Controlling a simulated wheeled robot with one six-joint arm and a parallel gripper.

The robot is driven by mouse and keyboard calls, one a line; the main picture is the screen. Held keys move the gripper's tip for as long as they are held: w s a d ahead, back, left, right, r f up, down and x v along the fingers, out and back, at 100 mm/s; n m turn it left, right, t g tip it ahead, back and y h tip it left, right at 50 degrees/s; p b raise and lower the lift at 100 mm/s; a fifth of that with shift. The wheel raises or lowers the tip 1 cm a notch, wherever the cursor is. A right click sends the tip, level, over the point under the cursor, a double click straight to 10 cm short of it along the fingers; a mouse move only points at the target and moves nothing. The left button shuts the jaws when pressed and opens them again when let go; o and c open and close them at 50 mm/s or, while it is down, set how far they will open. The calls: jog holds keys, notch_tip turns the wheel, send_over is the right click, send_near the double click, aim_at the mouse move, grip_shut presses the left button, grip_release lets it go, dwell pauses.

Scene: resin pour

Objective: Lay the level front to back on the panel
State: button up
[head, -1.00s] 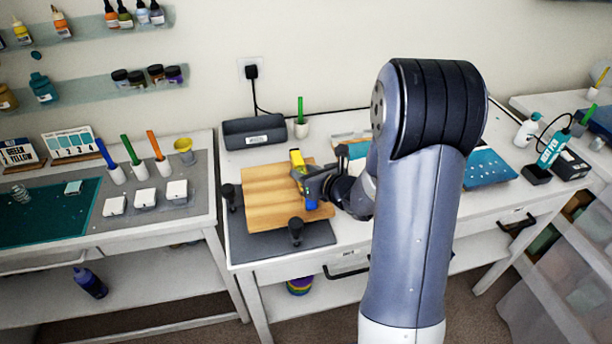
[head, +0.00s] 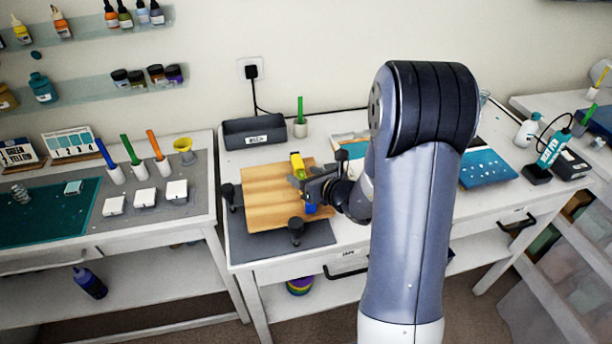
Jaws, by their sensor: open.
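The wooden panel (head: 268,197) lies on dark stands above a grey mat on the middle table. The level, yellow with a blue end (head: 297,161), lies front to back along the right part of the panel. My gripper (head: 304,184) is open at the level's middle, reaching in from the right. The gripper hides the middle of the level, and I cannot tell whether the fingers touch it. The level's blue end (head: 311,208) shows just in front of the gripper, over the panel.
Dark stands (head: 296,230) rise at the panel's front and left. A dark grey bin (head: 254,131) and a white cup with a green stick (head: 300,129) stand behind. A blue painted panel (head: 487,168) lies to the right of my arm.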

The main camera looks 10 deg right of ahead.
jog(key=shift+r, duration=0.1)
jog(key=v, duration=1.2)
jog(key=shift+b, duration=0.4)
jog(key=x, duration=0.6)
jog(key=p+x, duration=0.1)
jog(key=x, duration=0.5)
jog(key=shift+w+r, duration=0.1)
jog(key=shift+r, duration=0.5)
